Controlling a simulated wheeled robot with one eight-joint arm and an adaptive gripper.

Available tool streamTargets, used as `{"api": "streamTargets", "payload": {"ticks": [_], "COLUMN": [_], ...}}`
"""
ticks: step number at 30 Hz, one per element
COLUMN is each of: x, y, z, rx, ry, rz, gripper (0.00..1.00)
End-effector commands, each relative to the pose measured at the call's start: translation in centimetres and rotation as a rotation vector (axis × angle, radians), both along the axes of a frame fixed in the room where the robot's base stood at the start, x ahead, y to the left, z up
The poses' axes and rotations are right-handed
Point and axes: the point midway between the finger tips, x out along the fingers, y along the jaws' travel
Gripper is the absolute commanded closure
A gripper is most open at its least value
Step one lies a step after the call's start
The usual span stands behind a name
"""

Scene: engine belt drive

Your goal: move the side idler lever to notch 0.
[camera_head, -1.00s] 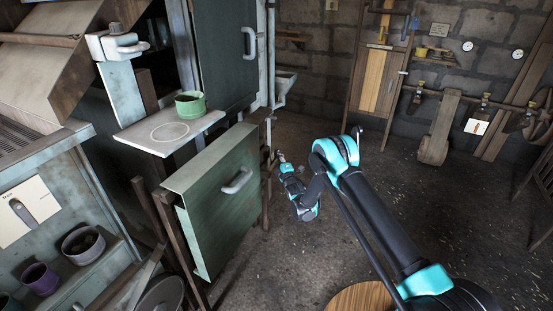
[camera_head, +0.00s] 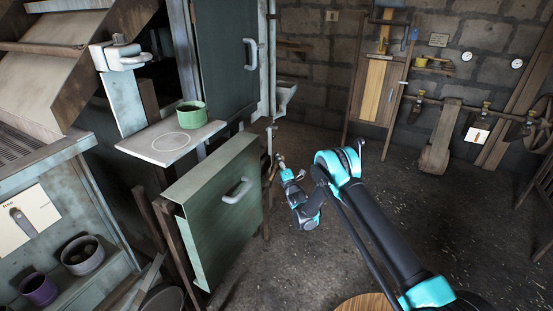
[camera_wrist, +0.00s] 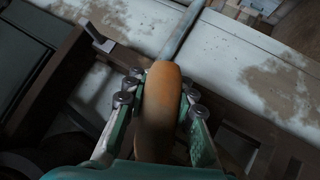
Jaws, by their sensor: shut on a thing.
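The wrist view shows a rounded orange-brown handle (camera_wrist: 164,76) with a grey metal rod (camera_wrist: 181,30) running from its far end; it appears to be the side idler lever. My gripper (camera_wrist: 157,93) is shut on this handle, with a finger on each side. In the head view my gripper (camera_head: 280,159) is small, just right of the green panel, and the lever cannot be made out clearly there. No notch numbers are readable, so I cannot tell which notch the lever is at.
A bent metal tab (camera_wrist: 97,37) stands on a dark rail left of the handle. A worn pale surface (camera_wrist: 265,75) lies beyond. In the head view a green panel with a handle (camera_head: 215,215) stands left of my arm. The floor (camera_head: 445,225) to the right is open.

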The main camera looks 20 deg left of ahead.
Motion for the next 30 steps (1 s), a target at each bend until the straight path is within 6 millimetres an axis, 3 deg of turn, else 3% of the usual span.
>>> {"api": "streamTargets", "payload": {"ticks": [3, 4, 10, 22, 29, 30], "x": [0.0, 0.0, 0.0, 0.0, 0.0, 0.0], "y": [-0.1, -0.1, -0.1, 0.0, 0.0, 0.0], "z": [0.2, 0.2, 0.1, 0.6, 3.8, 4.6], "rx": [0.002, 0.002, 0.002, 0.001, 0.002, 0.003], "ry": [-0.004, -0.004, -0.002, -0.001, -0.002, -0.003], "rz": [0.0, 0.0, 0.0, 0.0, 0.0, 0.001], "gripper": [1.0, 0.79, 0.54, 0.52, 0.52, 0.48]}}
